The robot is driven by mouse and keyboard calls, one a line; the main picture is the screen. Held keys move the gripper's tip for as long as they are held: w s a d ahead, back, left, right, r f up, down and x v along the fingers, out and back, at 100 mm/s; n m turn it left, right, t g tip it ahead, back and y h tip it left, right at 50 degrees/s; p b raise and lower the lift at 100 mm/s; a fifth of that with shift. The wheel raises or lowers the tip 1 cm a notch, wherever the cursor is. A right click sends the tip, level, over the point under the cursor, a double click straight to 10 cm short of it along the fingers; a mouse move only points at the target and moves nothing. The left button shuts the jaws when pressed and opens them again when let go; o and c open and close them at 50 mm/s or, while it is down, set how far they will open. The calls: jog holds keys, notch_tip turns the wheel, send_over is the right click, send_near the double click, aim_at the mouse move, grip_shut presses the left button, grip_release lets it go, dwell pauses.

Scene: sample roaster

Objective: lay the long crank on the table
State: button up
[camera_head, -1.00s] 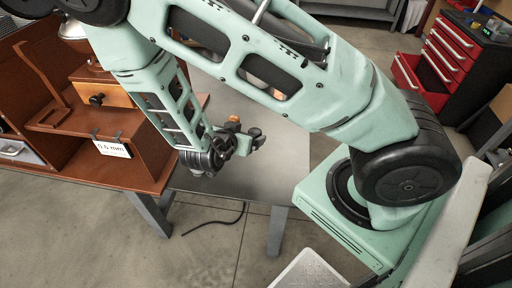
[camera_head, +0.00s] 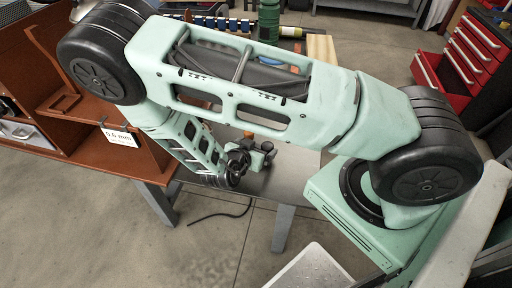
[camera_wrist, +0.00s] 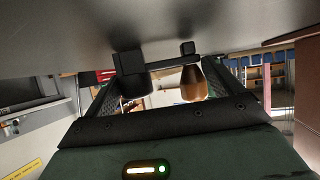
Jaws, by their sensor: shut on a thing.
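The long crank is a dark bar with a black hub at one end and a brown wooden knob. In the wrist view the crank (camera_wrist: 160,64) lies across the space between my fingers, close to the grey table surface (camera_wrist: 60,28); I cannot tell whether it touches. In the head view my gripper (camera_head: 256,160) is low over the grey table (camera_head: 293,185), near its front edge. It is shut on the crank, whose orange-brown knob (camera_head: 248,135) shows behind it. My arm hides much of the table, and the exact grip is unclear.
A brown wooden stand (camera_head: 85,130) with a small size label (camera_head: 120,138) is at the left. Behind my arm are a green cylinder (camera_head: 269,20) and a wooden board (camera_head: 321,48). A red drawer cabinet (camera_head: 470,55) has an open drawer at the right.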

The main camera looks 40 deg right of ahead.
jog(key=shift+f, duration=0.2)
jog(key=o, duration=1)
jog(key=shift+r, duration=0.15)
